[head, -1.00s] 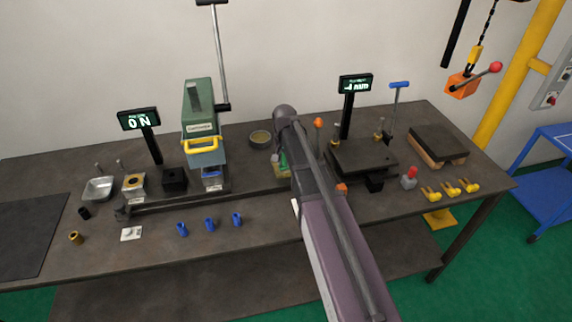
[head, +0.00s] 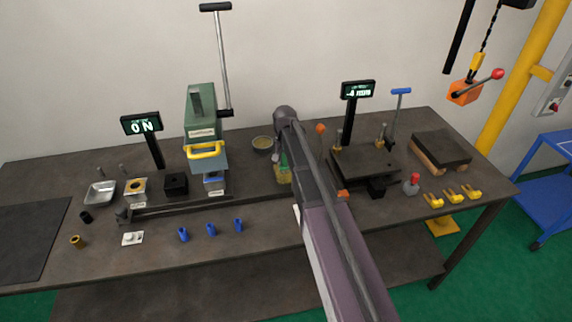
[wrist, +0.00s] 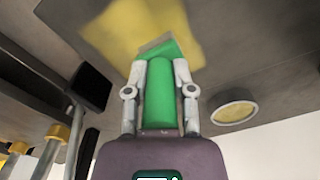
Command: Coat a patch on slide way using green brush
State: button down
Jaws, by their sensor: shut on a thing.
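My gripper (wrist: 160,95) is shut on the green brush (wrist: 158,95), with the handle between its two fingers. The brush's tip is over or on a yellow patch (wrist: 115,30) on a dark flat surface in the wrist view; exact contact cannot be told. In the head view the green brush (head: 284,160) and the yellow patch (head: 283,178) show beside my arm, which hides much of them. The dark slide way (head: 180,207) runs along the bench towards this spot.
A round bowl (head: 262,143) with yellowish content stands close behind the brush, also in the wrist view (wrist: 235,110). The green press (head: 205,120) stands left. A dark plate fixture (head: 365,163) with posts stands right. Several blue parts (head: 210,229) lie in front.

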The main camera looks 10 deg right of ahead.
jog(key=shift+w, duration=0.8)
jog(key=shift+d, duration=0.15)
jog(key=shift+d, duration=0.45)
jog(key=shift+s, duration=0.15)
jog(key=shift+s, duration=1.8)
jog(key=shift+s, duration=0.1)
jog(key=shift+s, duration=1.85)
